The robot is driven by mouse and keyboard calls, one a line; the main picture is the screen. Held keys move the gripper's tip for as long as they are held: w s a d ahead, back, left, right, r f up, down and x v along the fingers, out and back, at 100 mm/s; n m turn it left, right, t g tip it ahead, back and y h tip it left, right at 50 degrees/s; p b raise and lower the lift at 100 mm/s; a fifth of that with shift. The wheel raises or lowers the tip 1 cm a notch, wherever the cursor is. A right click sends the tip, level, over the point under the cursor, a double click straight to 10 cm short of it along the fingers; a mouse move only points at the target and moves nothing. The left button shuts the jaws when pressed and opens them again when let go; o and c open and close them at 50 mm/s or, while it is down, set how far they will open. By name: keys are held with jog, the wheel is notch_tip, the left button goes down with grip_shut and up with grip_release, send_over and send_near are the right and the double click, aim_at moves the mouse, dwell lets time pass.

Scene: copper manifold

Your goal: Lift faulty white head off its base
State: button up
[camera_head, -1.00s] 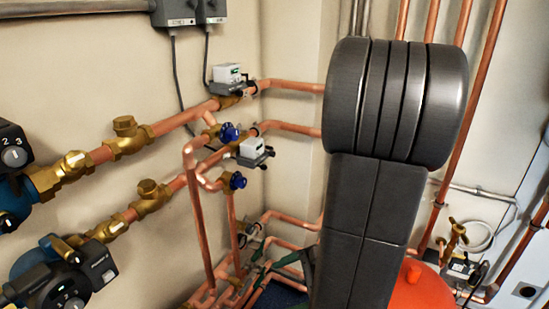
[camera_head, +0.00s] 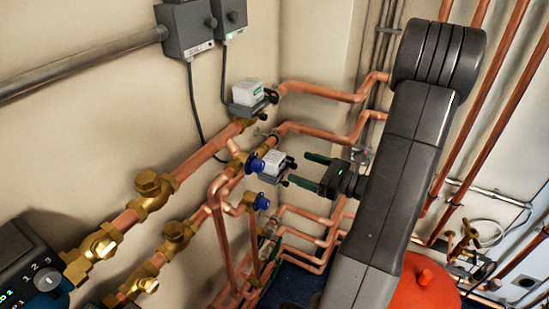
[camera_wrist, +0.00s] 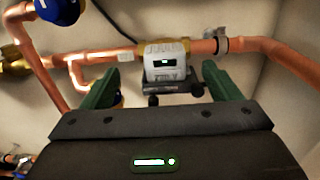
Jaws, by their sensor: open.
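Two white heads sit on dark bases on copper pipes. The upper white head (camera_head: 248,92) is near the back wall, and the lower white head (camera_head: 272,163) is below and right of it. I cannot tell by look which is faulty. My gripper (camera_head: 302,170) is open and empty just right of the lower head, its green fingers pointing at it. In the wrist view a white head (camera_wrist: 165,62) with a small green display sits on its dark base (camera_wrist: 172,86), ahead of and between the spread fingers of my gripper (camera_wrist: 162,75), apart from them.
Blue valve knobs (camera_head: 256,165) stand close left of and below the lower head. Copper pipes (camera_head: 325,91) run behind and below it. Grey wall boxes (camera_head: 187,28) with cables hang above. A red vessel (camera_head: 422,285) stands at lower right.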

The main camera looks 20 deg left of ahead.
aim_at(281, 160)
jog(key=shift+w+a+f+p, duration=0.15)
jog(key=shift+w+a+p, duration=0.2)
jog(key=shift+a, duration=1.35)
jog(key=shift+w+a+f+p, duration=0.15)
jog(key=shift+a+p, duration=0.3)
jog(key=shift+a, duration=1.3)
jog(key=shift+w+a+f+p, duration=0.2)
jog(key=shift+a+p, duration=0.2)
jog(key=shift+a, duration=1.3)
jog(key=c, duration=1.3)
